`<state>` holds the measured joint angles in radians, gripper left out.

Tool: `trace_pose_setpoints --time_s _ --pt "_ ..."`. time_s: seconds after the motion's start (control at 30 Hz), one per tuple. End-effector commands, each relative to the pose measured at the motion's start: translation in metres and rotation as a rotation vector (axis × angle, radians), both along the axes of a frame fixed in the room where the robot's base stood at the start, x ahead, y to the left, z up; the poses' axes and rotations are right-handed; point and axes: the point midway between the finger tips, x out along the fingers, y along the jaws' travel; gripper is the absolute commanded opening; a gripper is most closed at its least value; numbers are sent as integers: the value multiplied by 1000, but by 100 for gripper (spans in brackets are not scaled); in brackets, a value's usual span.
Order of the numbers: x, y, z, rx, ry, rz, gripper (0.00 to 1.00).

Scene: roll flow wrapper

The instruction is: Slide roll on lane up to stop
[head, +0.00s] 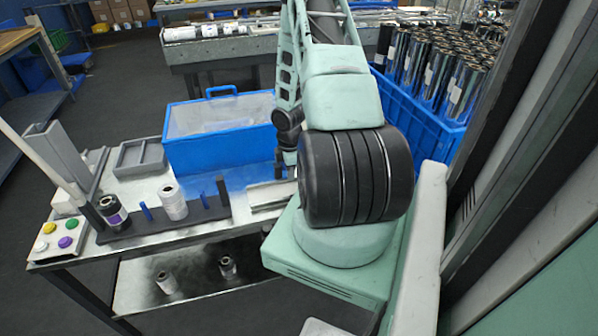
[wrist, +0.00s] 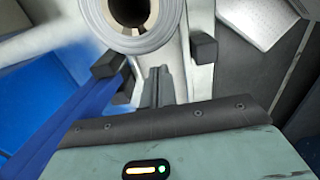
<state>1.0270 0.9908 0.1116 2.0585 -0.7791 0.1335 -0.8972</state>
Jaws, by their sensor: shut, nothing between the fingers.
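A pale roll (wrist: 140,22) with a hollow dark core shows end-on at the top of the wrist view, cut off by the frame edge. A light lane (wrist: 200,75) runs beside and below it, with a dark block (wrist: 204,48) at its right and another (wrist: 107,63) at its left. I cannot tell which part is the stop. My gripper (wrist: 160,76) is shut and empty, its narrow grey fingers just below the roll; contact is unclear. In the head view, part of the lane (head: 268,196) shows on the bench, while my arm hides the roll and fingertips.
A blue bin (head: 222,150) stands behind the lane. A black plate (head: 160,225) on the left carries a white roll (head: 172,203), a dark roll (head: 112,212) and blue pegs. A blue crate (head: 425,125) of several foil rolls stands at right. Coloured buttons (head: 64,242) sit far left.

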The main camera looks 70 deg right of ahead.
Motion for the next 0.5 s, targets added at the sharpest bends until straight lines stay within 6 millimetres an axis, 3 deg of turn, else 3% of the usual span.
trace_pose_setpoints --time_s 0.03,0.5 --pt "9 5 0 0 0 5 0" --pt "7 3 85 -2 -3 -2 0"
